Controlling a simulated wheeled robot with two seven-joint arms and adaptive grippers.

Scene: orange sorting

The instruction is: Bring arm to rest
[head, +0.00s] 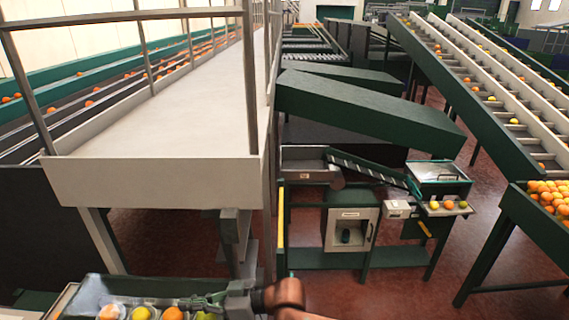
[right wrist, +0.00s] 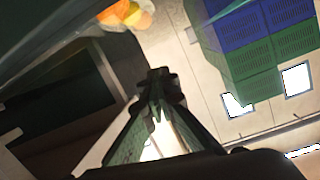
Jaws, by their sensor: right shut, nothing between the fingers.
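My right gripper (head: 188,301) shows at the bottom of the head view, its arm coming in from the right. It is in front of or over the far edge of a tray (head: 75,292) holding several fruits, among them a yellow one (head: 141,313) and an orange one (head: 172,314). I cannot tell whether it touches the tray. In the right wrist view the fingers of the right gripper (right wrist: 157,78) meet at their tips and hold nothing. My left gripper is not in view.
A pale raised walkway (head: 160,180) with metal rails stands at left. A small machine bench (head: 350,210) stands ahead, beside a bin of oranges (head: 548,192) and sloping conveyors (head: 480,90). Red floor is open at lower right. Blue and green crates (right wrist: 255,45) show in the wrist view.

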